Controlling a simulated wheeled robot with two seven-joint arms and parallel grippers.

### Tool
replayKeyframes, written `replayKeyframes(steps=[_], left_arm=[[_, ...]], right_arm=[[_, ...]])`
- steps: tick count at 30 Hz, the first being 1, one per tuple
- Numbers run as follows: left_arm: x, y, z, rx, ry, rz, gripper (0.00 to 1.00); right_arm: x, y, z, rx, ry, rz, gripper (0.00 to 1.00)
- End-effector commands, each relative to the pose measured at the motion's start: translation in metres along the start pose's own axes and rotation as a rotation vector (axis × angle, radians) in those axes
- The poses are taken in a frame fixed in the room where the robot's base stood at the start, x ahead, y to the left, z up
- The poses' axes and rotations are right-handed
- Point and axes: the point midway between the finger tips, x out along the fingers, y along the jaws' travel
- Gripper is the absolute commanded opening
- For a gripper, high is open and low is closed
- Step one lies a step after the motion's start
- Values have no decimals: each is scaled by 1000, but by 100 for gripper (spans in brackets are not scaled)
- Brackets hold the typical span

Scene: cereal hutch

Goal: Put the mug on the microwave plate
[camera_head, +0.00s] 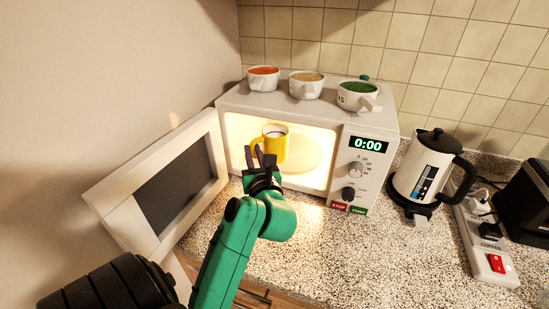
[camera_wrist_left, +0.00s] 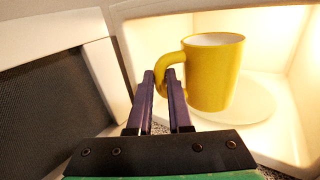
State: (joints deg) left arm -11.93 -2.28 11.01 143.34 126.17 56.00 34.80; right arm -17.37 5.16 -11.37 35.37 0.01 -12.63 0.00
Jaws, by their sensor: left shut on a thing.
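The yellow mug (camera_head: 277,146) is upright inside the open, lit microwave (camera_head: 330,112). It also shows large in the left wrist view (camera_wrist_left: 213,78), with its handle toward the left. My left gripper (camera_head: 263,156) reaches in from the front, and its dark fingers (camera_wrist_left: 162,82) are shut on the handle. The pale round microwave plate (camera_head: 308,153) lies on the microwave floor, and the mug is over its left part in the wrist view (camera_wrist_left: 258,108). I cannot tell whether the mug's base touches the plate. My right gripper is not in view.
The microwave door (camera_head: 170,185) stands open at the left. Several bowl-like mugs, including a green-filled one (camera_head: 358,96), stand on top of the microwave. A kettle (camera_head: 428,175), a power strip (camera_head: 488,245) and a black appliance (camera_head: 530,200) are at the right. The front counter (camera_head: 360,255) is clear.

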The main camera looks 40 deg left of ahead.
Motion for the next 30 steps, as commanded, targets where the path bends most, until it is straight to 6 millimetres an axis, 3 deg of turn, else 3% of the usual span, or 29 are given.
replayKeyframes(steps=[1,6,7,9,18,27,30], left_arm=[[5,-4,-9,-9,-10,-2,0],[27,-19,-6,-9,-9,-3,0],[33,-23,5,-2,-5,-3,0],[48,-32,9,0,-4,-2,0],[94,-63,8,0,-4,-2,0],[118,-80,8,-1,-4,-2,0],[118,-80,-3,1,-2,-2,0]], right_arm=[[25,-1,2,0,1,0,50],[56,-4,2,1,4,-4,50],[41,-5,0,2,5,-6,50],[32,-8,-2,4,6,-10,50],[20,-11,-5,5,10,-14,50],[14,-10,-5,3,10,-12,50],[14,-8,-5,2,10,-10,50]])
